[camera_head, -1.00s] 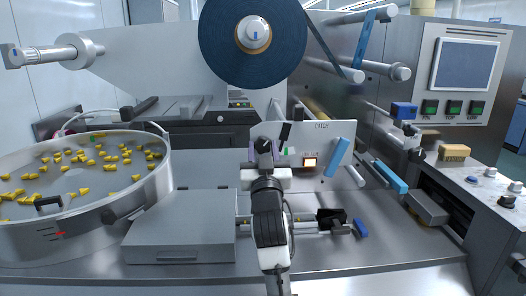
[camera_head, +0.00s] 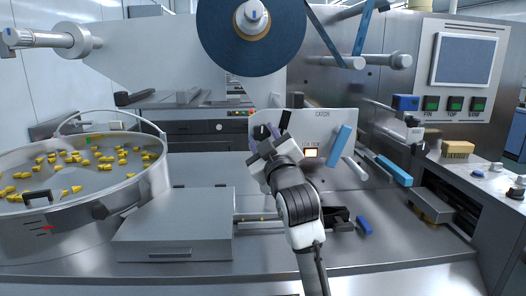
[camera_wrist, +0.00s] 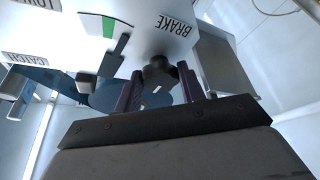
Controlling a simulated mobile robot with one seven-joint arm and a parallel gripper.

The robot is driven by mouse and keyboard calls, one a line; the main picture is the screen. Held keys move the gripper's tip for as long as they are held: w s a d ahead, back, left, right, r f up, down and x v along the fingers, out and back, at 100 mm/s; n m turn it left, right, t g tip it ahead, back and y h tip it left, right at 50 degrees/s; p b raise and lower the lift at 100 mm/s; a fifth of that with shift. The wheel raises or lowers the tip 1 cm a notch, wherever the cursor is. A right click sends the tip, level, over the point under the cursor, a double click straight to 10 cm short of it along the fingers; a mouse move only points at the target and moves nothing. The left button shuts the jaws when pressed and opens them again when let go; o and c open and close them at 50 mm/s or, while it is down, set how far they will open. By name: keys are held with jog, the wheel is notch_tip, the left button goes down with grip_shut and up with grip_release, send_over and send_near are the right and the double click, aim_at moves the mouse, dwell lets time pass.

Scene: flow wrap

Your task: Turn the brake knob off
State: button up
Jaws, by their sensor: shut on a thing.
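The black brake knob (camera_wrist: 160,72) sits on a white panel (camera_wrist: 60,40) beside the BRAKE label (camera_wrist: 174,26) in the wrist view. A white mark shows on the knob's lower side. My gripper (camera_wrist: 160,90) is shut on the knob, with one dark purple finger on either side of it. In the head view my gripper (camera_head: 268,134) is at the left part of the white panel (camera_head: 342,120), tilted to the left. It hides the knob there.
A dark film roll (camera_head: 222,38) hangs above. A metal box (camera_head: 178,222) and a bowl of yellow pieces (camera_head: 150,180) stand left.

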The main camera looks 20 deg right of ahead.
jog(key=n+y+b, duration=0.1)
jog(key=n, duration=0.1)
jog(key=n+g+y+b, duration=0.1)
jog(key=n, duration=0.1)
jog(key=shift+d+n, duration=0.15)
jog(key=shift+n, duration=0.25)
jog(key=n+g+y+b, duration=0.1)
jog(key=n, duration=0.2)
jog(key=shift+r, duration=0.15)
jog(key=n, duration=0.2)
jog(key=n+g, duration=0.1)
jog(key=n, duration=0.1)
jog(key=n+g, duration=0.1)
jog(key=n, duration=0.1)
jog(key=shift+r, duration=0.35)
jog(key=n+g, duration=0.1)
jog(key=n+h+p, duration=0.1)
jog(key=n, duration=0.1)
jog(key=n+g+p, duration=0.1)
jog(key=n, duration=0.1)
jog(key=shift+r+g+h, duration=0.25)
jog(key=shift+g+h, duration=0.05)
jog(key=n, duration=0.1)
jog(key=n+g+h+p, duration=0.1)
jog(key=n, duration=0.1)
jog(key=n+h+p, duration=0.1)
jog(key=shift+a+n, duration=0.25)
jog(key=shift+n, duration=0.15)
jog(key=shift+g+h, duration=0.3)
